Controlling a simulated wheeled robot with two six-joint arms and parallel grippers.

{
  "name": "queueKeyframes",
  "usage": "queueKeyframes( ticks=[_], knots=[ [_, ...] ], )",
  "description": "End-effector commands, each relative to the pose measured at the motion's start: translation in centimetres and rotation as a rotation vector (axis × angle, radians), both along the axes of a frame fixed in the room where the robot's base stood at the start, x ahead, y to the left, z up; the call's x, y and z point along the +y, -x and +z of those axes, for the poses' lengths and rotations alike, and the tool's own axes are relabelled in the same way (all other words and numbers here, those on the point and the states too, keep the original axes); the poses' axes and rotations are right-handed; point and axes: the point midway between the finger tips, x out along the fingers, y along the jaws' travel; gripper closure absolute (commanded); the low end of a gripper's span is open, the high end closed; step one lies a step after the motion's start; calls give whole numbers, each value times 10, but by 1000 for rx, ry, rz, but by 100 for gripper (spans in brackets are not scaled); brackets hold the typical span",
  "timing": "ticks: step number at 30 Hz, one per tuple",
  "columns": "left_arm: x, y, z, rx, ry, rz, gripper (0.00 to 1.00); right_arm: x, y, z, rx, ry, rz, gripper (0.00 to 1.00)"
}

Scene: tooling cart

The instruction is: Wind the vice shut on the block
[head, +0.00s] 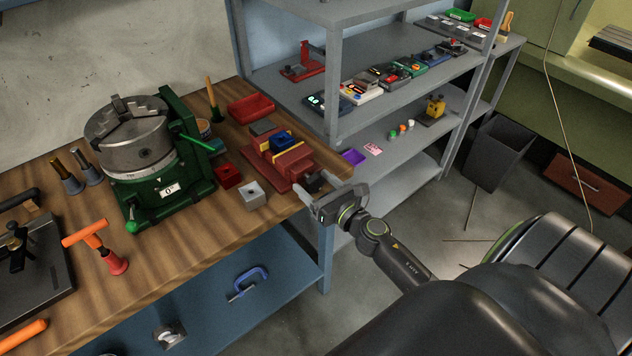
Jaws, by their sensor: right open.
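The red vice (276,172) stands near the right end of the wooden bench, its screw end facing the bench's right edge. A blue block (284,141) sits in it between the jaws; whether both jaws touch it is too small to tell. A dark part at the vice's screw end (313,184) shows close to my right gripper (314,180). My right gripper is open, with its two fingers on either side of that dark part; I cannot tell whether they touch it. My left gripper is not in view.
A green rotary chuck (160,190) stands left of the vice. A grey block (253,194), a small red box (228,175) and a red tray (250,107) lie near the vice. Grey shelving (334,88) rises behind the bench's right end. Open floor lies right of the bench.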

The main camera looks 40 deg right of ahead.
Motion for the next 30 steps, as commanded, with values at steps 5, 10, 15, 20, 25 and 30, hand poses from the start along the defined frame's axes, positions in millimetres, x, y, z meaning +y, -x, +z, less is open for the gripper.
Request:
queueKeyframes(
  ticks=[5,10,15,20,25,30],
  knots=[
    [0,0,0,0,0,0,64,0,-1,0,1,-1,0,30],
    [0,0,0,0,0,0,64,0,-1,0,0,-1,0,38],
    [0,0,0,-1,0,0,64,0,-1,0,0,-1,0,60],
    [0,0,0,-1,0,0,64,0,-1,0,0,-1,-1,74],
    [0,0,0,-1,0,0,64,0,-1,0,1,-16,-1,74],
    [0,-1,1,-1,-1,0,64,0,-1,0,6,-75,-1,74]
  ],
)
